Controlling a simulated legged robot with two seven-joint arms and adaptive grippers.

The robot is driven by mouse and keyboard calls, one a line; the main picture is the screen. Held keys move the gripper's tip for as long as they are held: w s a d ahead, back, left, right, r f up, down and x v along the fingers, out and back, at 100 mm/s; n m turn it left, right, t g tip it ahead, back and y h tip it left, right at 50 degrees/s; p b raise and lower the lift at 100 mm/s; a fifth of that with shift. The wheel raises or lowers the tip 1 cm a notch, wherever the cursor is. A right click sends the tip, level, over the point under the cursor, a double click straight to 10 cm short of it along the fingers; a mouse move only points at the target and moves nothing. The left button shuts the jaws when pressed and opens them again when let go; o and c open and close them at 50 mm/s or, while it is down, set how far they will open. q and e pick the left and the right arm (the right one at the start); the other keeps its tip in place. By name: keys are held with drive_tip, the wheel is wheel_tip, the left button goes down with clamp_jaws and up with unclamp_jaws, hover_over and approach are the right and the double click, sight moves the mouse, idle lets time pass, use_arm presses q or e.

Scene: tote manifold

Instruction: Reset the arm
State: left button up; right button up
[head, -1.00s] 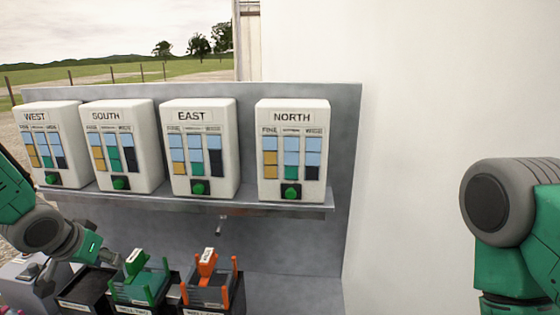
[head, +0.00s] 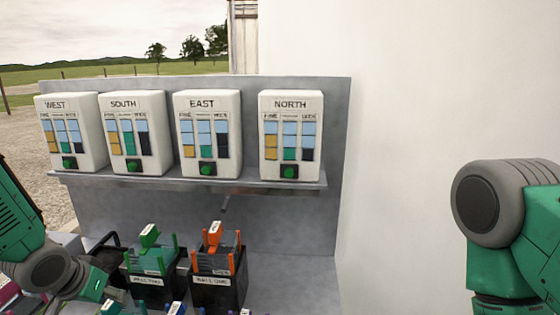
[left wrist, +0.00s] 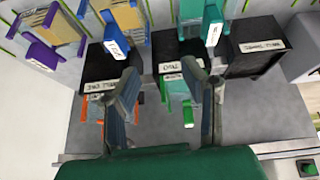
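My left arm comes in at the left edge of the head view, and its gripper (head: 112,304) is partly cut off at the bottom, low in front of the bins. In the left wrist view, the two dark fingers of my left gripper (left wrist: 166,100) stand well apart with nothing held between them. They are over or near the black labelled bins. My right arm (head: 495,215) shows at the right edge of the head view, with its elbow raised beside the white wall. My right gripper is out of view.
Four white boxes labelled WEST (head: 72,134), SOUTH (head: 140,132), EAST (head: 208,132) and NORTH (head: 291,133) stand on a grey shelf (head: 245,182). Below are black bins with a green frame (head: 152,258) and an orange frame (head: 215,240). The white wall (head: 400,120) is bare.

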use_arm(q)
drive_tip(key=s+d+f+g+b, duration=0.2)
drive_tip(key=s+d+f+b, duration=0.2)
drive_tip(key=s+f, duration=1.1)
drive_tip(key=s+d+f+g+y+b, duration=0.1)
drive_tip(key=s+d+f+g+b, duration=0.2)
drive_tip(key=s+f+b, duration=0.4)
drive_tip(key=s+d+f, duration=0.1)
drive_tip(key=s+f, duration=0.7)
drive_tip(key=shift+a+f, duration=0.1)
